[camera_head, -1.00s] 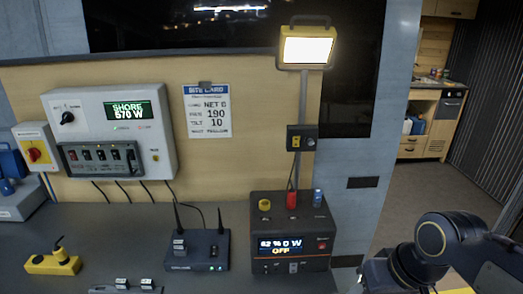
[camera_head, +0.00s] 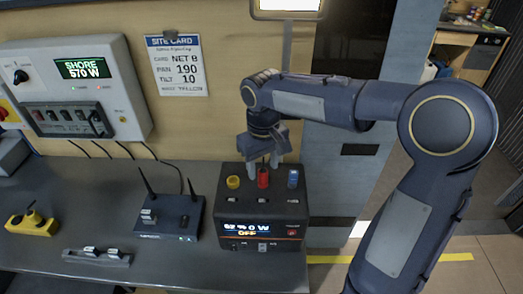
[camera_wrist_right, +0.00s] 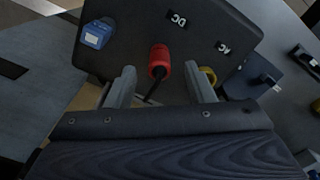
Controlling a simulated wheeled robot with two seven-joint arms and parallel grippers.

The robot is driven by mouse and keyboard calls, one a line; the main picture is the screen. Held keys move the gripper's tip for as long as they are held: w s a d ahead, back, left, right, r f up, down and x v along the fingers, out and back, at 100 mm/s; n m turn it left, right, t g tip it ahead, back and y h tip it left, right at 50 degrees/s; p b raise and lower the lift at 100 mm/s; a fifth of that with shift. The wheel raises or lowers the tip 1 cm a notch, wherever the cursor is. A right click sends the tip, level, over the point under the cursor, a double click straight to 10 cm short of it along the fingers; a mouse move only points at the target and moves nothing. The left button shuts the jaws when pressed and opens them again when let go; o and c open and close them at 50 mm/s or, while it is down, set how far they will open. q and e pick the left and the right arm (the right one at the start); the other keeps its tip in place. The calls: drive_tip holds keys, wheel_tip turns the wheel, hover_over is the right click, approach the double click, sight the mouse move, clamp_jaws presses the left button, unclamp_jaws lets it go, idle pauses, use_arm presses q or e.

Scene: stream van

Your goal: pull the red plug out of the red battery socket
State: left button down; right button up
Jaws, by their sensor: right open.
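The red plug (camera_head: 263,178) stands upright on top of the black battery box (camera_head: 235,210), between a yellow plug (camera_head: 233,182) and a blue plug (camera_head: 293,178). The red socket under it is hidden by the plug. My right gripper (camera_head: 262,170) comes down from above, at the red plug. In the right wrist view the red plug (camera_wrist_right: 159,60) lies between the two open fingers (camera_wrist_right: 160,85), with gaps on both sides. The blue plug (camera_wrist_right: 97,33) and yellow plug (camera_wrist_right: 207,76) are outside the fingers. My left gripper is not in view.
A black router (camera_head: 160,215) with two antennas stands left of the battery box. A yellow block (camera_head: 32,223) and a small switch strip (camera_head: 97,256) lie on the grey bench further left. A white shore power panel (camera_head: 75,85) and a site card (camera_head: 177,65) are on the wall.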

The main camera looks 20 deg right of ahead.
sight(263, 167)
drive_tip(key=shift+d+f, duration=0.1)
drive_tip(key=shift+f, duration=1.6)
drive_tip(key=shift+r, duration=0.1)
clamp_jaws()
